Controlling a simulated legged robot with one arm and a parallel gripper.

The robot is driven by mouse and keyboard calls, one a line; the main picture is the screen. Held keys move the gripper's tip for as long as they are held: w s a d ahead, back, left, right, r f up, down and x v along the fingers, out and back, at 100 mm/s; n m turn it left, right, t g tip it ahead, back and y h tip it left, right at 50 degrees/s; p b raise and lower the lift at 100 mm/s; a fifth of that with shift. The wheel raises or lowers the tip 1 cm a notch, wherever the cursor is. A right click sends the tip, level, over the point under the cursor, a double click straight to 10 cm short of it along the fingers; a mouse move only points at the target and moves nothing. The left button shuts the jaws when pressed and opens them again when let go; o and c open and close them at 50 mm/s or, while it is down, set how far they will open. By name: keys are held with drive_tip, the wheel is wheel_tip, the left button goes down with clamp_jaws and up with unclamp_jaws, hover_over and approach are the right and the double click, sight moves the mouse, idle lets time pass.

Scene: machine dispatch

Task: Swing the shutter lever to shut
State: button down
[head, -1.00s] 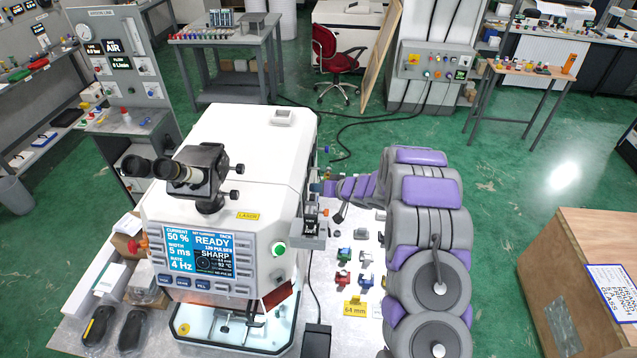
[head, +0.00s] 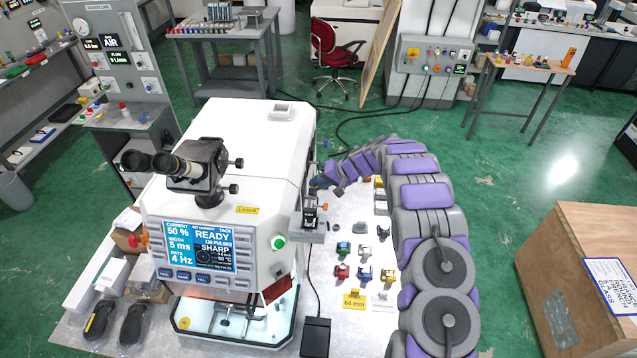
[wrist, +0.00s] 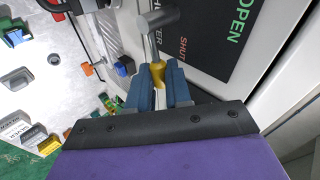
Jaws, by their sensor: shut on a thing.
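The shutter lever (wrist: 151,44) shows in the wrist view as a grey rod on a cylindrical grey hub (wrist: 160,19), with a yellow part (wrist: 158,72) at its near end. My gripper (wrist: 160,84) has its two blue-grey fingers closed on that yellow part. A black plate (wrist: 215,38) behind the lever reads OPEN and SHUT; the lever lies near the SHUT word, away from OPEN. In the head view, my arm curves to the right side of the white laser machine (head: 245,140). The lever and fingertips cannot be made out there.
Several small coloured fixtures, including a red one (head: 342,271), sit on the pale tabletop right of the machine. A yellow 64 mm sign (head: 354,300) and a black foot pedal (head: 315,337) are in front. A wooden crate (head: 585,270) stands at the right.

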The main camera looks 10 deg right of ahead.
drive_tip(key=shift+w+d, duration=0.15)
idle(0.4)
drive_tip(key=c, duration=1.1)
unclamp_jaws()
drive_tip(key=shift+w+d+f, duration=0.1)
drive_tip(key=shift+f, duration=0.05)
drive_tip(key=shift+o, duration=0.2)
drive_tip(key=b+v, duration=0.2)
drive_tip(key=v, duration=1.5)
drive_tip(key=shift+d, duration=0.3)
